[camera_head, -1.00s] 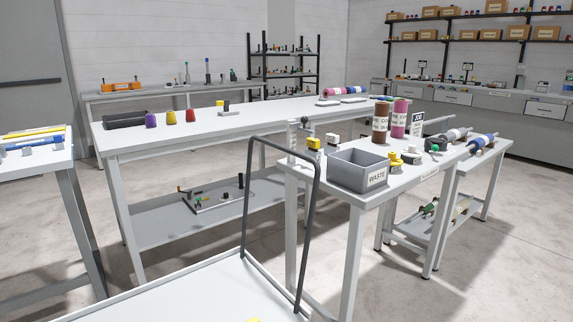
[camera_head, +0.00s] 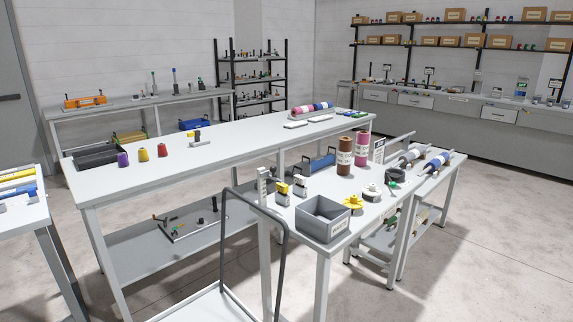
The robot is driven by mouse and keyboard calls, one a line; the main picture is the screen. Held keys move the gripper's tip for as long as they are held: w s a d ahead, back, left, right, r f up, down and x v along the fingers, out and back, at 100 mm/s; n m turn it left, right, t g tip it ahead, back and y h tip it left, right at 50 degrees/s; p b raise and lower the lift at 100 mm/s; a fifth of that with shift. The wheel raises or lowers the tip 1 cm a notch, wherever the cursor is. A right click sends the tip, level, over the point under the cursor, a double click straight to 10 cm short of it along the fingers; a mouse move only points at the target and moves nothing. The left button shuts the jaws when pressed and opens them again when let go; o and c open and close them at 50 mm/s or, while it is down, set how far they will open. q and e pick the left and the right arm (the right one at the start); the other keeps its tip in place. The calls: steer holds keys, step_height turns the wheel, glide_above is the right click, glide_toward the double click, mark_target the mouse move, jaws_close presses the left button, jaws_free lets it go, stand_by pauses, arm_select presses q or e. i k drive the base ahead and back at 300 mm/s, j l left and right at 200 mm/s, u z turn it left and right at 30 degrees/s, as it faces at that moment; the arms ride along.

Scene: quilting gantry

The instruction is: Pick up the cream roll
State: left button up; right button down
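A pale roll (camera_head: 411,156) with dark ends lies on the narrow stand at the right, beside a roll with a blue middle (camera_head: 437,161). I cannot tell whether the pale roll is cream. Another pale shape (camera_head: 424,211) shows on the stand's lower shelf, too small to make out. Neither of my grippers is in view.
A white table (camera_head: 372,228) carries a grey bin (camera_head: 323,219), upright brown (camera_head: 345,157) and pink (camera_head: 362,150) rolls, and small yellow and white parts. A dark cart handle (camera_head: 284,262) stands in front. A long table (camera_head: 210,165) lies behind. Floor at right (camera_head: 500,250) is clear.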

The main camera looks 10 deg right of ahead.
mark_target(424, 214)
steer(key=u, duration=0.45)
steer(key=l+u, duration=0.95)
steer(key=l, duration=0.25)
steer(key=k+l, duration=0.1)
steer(key=l, duration=0.3)
steer(key=k+l+u, duration=0.1)
steer(key=l, duration=0.35)
steer(key=k+l+u, duration=0.1)
steer(key=l, duration=0.3)
steer(key=k+l, duration=0.15)
steer(key=l, duration=0.25)
steer(key=k+l+u, duration=0.1)
steer(key=l, duration=0.3)
steer(key=k+l, duration=0.15)
steer(key=l, duration=0.55)
steer(key=z, duration=2.3)
steer(key=i+l, duration=0.55)
steer(key=i, duration=0.15)
steer(key=i+l+u, duration=0.1)
steer(key=i+l, duration=0.45)
steer(key=i, duration=0.1)
